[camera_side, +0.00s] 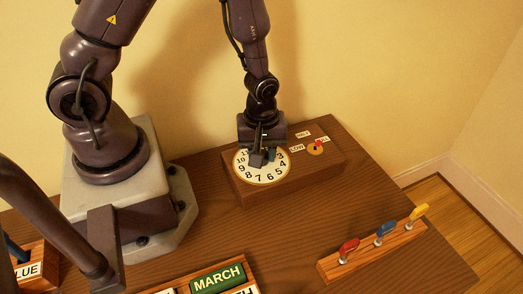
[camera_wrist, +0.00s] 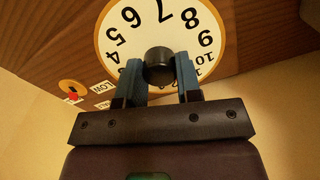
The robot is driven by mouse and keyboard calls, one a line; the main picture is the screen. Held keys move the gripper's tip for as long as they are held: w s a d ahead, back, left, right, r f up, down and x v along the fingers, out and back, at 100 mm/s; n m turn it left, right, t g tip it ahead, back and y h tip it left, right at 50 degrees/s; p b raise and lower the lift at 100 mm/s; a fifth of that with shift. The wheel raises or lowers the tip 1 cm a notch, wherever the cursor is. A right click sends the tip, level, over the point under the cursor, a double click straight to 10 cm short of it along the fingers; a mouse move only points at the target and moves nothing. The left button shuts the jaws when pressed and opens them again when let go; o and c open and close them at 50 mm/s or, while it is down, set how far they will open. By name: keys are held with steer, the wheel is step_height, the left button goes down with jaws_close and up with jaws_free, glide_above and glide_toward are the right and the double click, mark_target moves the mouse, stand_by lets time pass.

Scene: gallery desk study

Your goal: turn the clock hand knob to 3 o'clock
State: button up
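The clock dial (camera_side: 262,178) is a round white face with black numerals and a tan rim, set on a wooden box. It also shows in the wrist view (camera_wrist: 126,72), where the numerals 4 to 10 can be made out. At its middle is a round black knob (camera_wrist: 158,63). My gripper (camera_wrist: 159,75) has one blue-grey finger on each side of the knob, and both appear to touch it. In the side view my gripper (camera_side: 264,157) points down over the dial and hides its middle. I cannot make out the clock hand.
A wooden rail (camera_side: 370,252) with red, blue and yellow switches lies at right. A MARCH block (camera_side: 218,278) is in front. The desk between is clear.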

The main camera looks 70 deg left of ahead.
steer(key=shift+c, duration=0.8)
steer(key=shift+m, duration=0.3)
steer(key=m, duration=0.3)
steer(key=shift+m, duration=0.3)
steer(key=m, duration=0.4)
steer(key=shift+m, duration=0.3)
steer(key=m, duration=0.4)
steer(key=shift+d, duration=0.1)
steer(key=m, duration=0.5)
